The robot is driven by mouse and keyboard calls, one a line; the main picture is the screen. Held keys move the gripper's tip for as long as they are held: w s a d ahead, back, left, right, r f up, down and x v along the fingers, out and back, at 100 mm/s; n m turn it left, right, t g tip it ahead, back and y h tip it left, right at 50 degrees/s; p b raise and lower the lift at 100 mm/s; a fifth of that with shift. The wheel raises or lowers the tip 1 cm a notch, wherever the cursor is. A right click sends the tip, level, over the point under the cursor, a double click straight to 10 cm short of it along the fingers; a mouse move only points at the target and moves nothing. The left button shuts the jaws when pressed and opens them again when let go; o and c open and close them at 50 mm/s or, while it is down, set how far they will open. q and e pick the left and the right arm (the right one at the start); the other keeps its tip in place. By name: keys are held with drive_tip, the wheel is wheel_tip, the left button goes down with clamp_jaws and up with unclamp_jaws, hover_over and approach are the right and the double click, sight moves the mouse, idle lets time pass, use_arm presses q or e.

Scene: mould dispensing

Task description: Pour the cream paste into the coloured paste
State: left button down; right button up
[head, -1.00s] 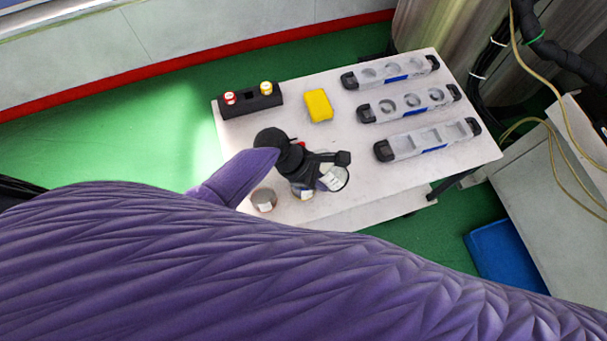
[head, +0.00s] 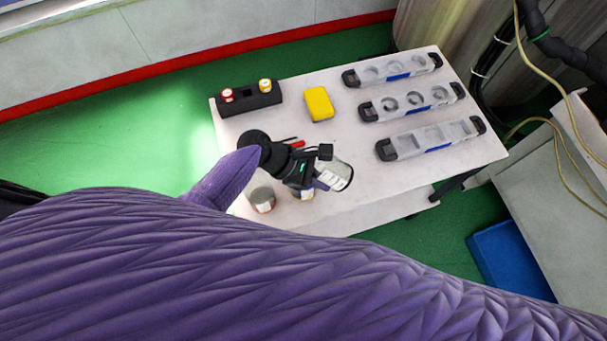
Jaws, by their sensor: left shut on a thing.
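My left gripper (head: 318,168) is above the front left part of the white table. It is shut on a clear container with pale contents (head: 337,175), which leans to the right. Another container with a pale label (head: 303,194) is below the gripper and mostly hidden by it. A grey open-topped can (head: 263,199) stands to the left of it, near the table's front edge. I cannot tell the colour of the paste in either standing container. My right gripper is not in view.
The white table (head: 350,130) also bears a black holder (head: 245,103) with red and yellow-capped bottles, a yellow block (head: 319,104), and grey mould trays (head: 430,138) at the right. A red item (head: 296,143) lies behind the gripper. The table's middle is clear.

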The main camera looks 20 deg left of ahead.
use_arm(q)
drive_tip(key=shift+f+h+b, duration=0.3)
drive_tip(key=shift+h+b, duration=0.3)
drive_tip(key=shift+b, duration=0.3)
drive_tip(key=shift+a+h+b, duration=0.1)
drive_tip(key=shift+h+b, duration=0.2)
drive_tip(key=shift+r, duration=0.1)
drive_tip(key=shift+a+f+h+b, duration=0.1)
drive_tip(key=shift+f+h+b, duration=0.25)
drive_tip(key=shift+h+b, duration=0.4)
drive_tip(key=shift+b, duration=0.5)
